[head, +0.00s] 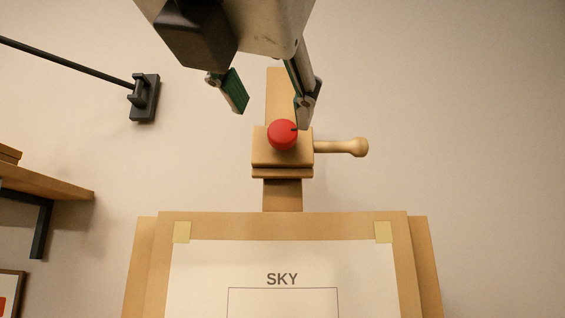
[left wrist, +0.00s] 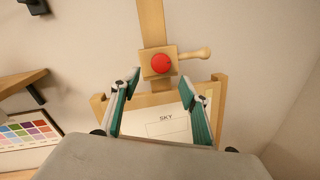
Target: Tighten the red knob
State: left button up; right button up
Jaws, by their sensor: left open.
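The red knob (head: 282,134) is round with a small dark mark and sits on the front of a wooden clamp block (head: 265,158) on the easel's upright post. It also shows in the left wrist view (left wrist: 161,64), beyond the fingertips and between their lines. My left gripper (head: 270,105) is open and empty, its fingers spread. In the head view it comes from above, and its right fingertip overlaps the area just above and right of the knob. I cannot tell if it touches. In the left wrist view the gripper (left wrist: 168,80) appears apart from the knob. My right gripper is not in view.
A wooden handle (head: 345,147) sticks out right of the block. Below is a board (head: 285,225) with a taped sheet (head: 205,275) marked SKY. A wall-mounted black rod (head: 70,62) and a wooden shelf (head: 50,186) are at left. The wall on the right is clear.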

aim_at(281, 131)
pick_arm(q)
jog(key=shift+w+d+r+p, duration=0.1)
jog(key=shift+w+d+p, duration=0.1)
jog(key=shift+w, duration=1)
jog(key=shift+w+d+f+p, duration=0.1)
jog(key=shift+w+d+p, duration=0.05)
jog(key=shift+w, duration=1)
jog(key=shift+w+d+r+p, duration=0.1)
jog(key=shift+w+d+p, duration=0.1)
jog(key=shift+w, duration=1)
jog(key=shift+c, duration=0.5)
jog(key=c, duration=1)
